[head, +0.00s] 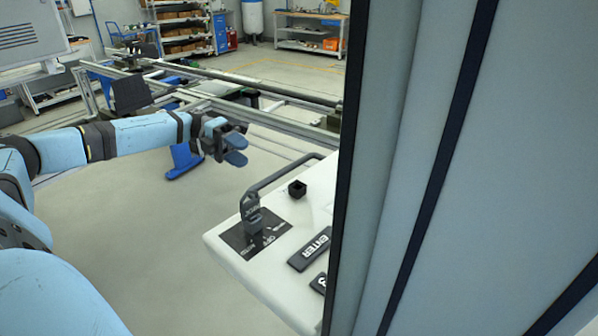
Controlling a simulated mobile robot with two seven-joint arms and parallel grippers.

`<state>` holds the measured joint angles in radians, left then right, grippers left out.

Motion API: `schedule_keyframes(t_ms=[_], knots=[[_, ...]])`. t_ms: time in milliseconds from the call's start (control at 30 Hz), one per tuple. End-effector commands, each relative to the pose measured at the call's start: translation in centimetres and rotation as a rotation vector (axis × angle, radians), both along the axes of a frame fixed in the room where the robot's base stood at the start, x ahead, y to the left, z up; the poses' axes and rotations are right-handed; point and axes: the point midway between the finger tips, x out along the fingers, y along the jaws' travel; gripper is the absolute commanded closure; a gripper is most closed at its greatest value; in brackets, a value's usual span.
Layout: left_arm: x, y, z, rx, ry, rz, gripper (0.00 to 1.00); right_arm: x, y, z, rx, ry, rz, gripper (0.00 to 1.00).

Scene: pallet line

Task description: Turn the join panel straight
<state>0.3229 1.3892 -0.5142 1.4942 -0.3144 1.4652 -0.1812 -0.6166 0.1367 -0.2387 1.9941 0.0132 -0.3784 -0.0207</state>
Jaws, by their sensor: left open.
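A white control panel (228,241), which appears to be the join panel, stands in the middle foreground, set at an angle in the picture. My right gripper is not in view.
The tall grey surface (440,170) with dark strips fills the right side. Shelves (184,28) and a workbench (310,38) stand far back. Floor left of the panel is clear.

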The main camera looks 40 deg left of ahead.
Motion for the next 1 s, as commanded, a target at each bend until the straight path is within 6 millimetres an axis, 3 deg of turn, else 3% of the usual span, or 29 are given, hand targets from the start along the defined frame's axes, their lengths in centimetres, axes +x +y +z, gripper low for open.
schedule_keyframes(t_ms=[100, 267, 700, 1000], knots=[[-0.5, 1.3, 1.1, 0.031, -0.009, -0.023, 0.58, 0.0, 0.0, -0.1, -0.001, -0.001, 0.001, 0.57], [-0.6, 0.3, 1.3, 0.033, -0.011, -0.033, 0.58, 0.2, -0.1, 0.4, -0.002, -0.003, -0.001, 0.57], [-0.3, -8.4, -0.3, 0.030, -0.010, -0.031, 0.58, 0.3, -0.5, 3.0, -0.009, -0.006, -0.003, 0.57], [-0.2, -11.8, -1.2, 0.032, -0.011, -0.030, 0.58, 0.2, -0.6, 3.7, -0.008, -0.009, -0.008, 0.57]])
